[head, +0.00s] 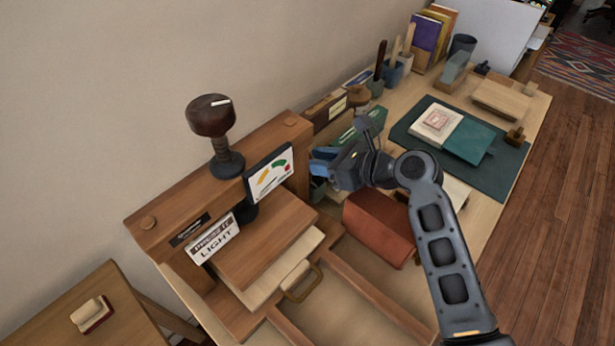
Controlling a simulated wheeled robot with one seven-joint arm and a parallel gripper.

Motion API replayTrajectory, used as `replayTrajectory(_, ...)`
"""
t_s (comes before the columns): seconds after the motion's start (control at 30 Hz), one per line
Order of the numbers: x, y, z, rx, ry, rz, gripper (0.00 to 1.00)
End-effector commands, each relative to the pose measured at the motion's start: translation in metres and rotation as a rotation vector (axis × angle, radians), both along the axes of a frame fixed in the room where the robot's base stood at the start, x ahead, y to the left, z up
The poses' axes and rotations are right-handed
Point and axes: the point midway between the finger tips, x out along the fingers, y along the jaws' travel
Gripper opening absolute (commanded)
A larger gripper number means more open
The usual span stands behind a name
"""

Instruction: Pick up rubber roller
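I cannot make out the rubber roller for certain in the head view. My gripper (322,162) is at the middle of the picture, beside the right end of the wooden press frame (210,185). It points left, and its blue finger parts are seen from above at a slant. Whether the fingers are apart or together is too small to tell, and no held thing shows clearly. Part of a dark cup-like thing (318,188) shows just below the fingers. My arm and gripper hide part of the bench behind them.
A reddish-brown block (380,228) lies below my gripper. A green mat (408,128) with books, cups with tools (391,75) and a wooden block (501,98) stand to the right. A red-based block (92,314) lies on a side table at lower left. A tall knob (212,116) tops the press.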

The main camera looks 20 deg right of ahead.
Motion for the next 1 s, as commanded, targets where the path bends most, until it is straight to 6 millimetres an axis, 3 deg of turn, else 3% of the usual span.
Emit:
replayTrajectory(0.37, 0.0106, 0.0067, -0.0052, 0.000, 0.000, -0.001, 0.34)
replayTrajectory(0.73, 0.0105, 0.0066, -0.0050, 0.000, 0.000, -0.001, 0.00)
replayTrajectory(1.0, 0.0105, 0.0065, -0.0047, 0.000, 0.000, -0.001, 0.00)
